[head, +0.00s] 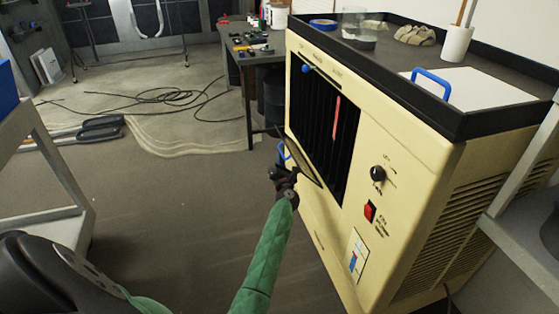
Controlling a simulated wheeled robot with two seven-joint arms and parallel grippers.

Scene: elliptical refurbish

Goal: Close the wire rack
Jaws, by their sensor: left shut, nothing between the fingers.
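A cream cabinet (405,165) stands at the right, with a dark opening (322,120) in its front face that shows vertical bars. A thin dark panel, which appears to be the wire rack (308,168), sticks out at the opening's lower part and is seen nearly edge-on. A blue handle (283,150) shows at its outer left end. My left gripper (280,174), on a green sleeved arm, is shut and empty close beside the rack, just below the handle. I cannot tell if they touch. My right gripper is out of view.
A black-rimmed tray top (480,122) on the cabinet carries a jar, gloves and a white lid with a blue handle (432,80). A workbench (245,50) with tools stands behind. A grey shelf (35,165) is at left.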

